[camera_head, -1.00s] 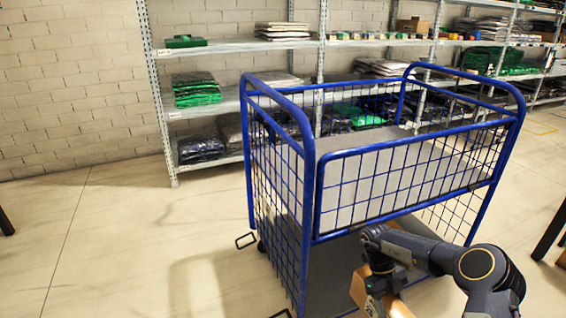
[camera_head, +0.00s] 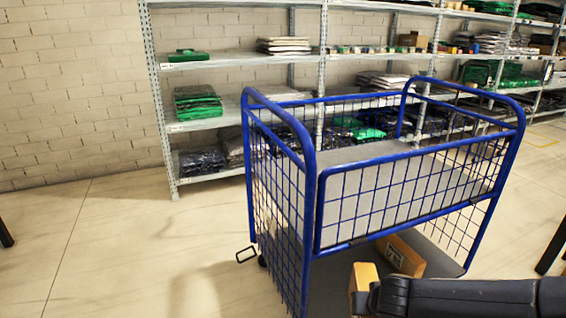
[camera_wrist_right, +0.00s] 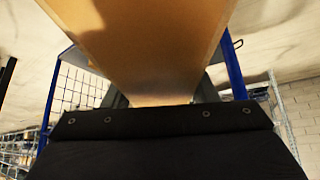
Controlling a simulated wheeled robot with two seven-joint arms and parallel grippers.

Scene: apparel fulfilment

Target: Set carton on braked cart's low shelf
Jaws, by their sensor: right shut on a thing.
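The blue-framed cart (camera_head: 313,185) with mesh sides stands in the middle of the head view. Its grey low shelf (camera_head: 330,280) shows below the front panel. A brown carton end (camera_head: 362,280) shows at the tip of my right arm, over the low shelf. A brown surface with a label (camera_head: 402,256) shows farther back at the low shelf; I cannot tell whether it is a separate carton. In the wrist view, my right gripper (camera_wrist_right: 160,97) is shut on a brown carton (camera_wrist_right: 150,45). The arm hides the fingers in the head view. My left gripper is out of view.
The cart's upper shelf (camera_head: 350,153) and front mesh panel lie above the low shelf. A pedal-like bracket (camera_head: 246,254) sticks out at the cart's lower left. Racks (camera_head: 225,118) with folded garments stand behind. The floor at left is clear.

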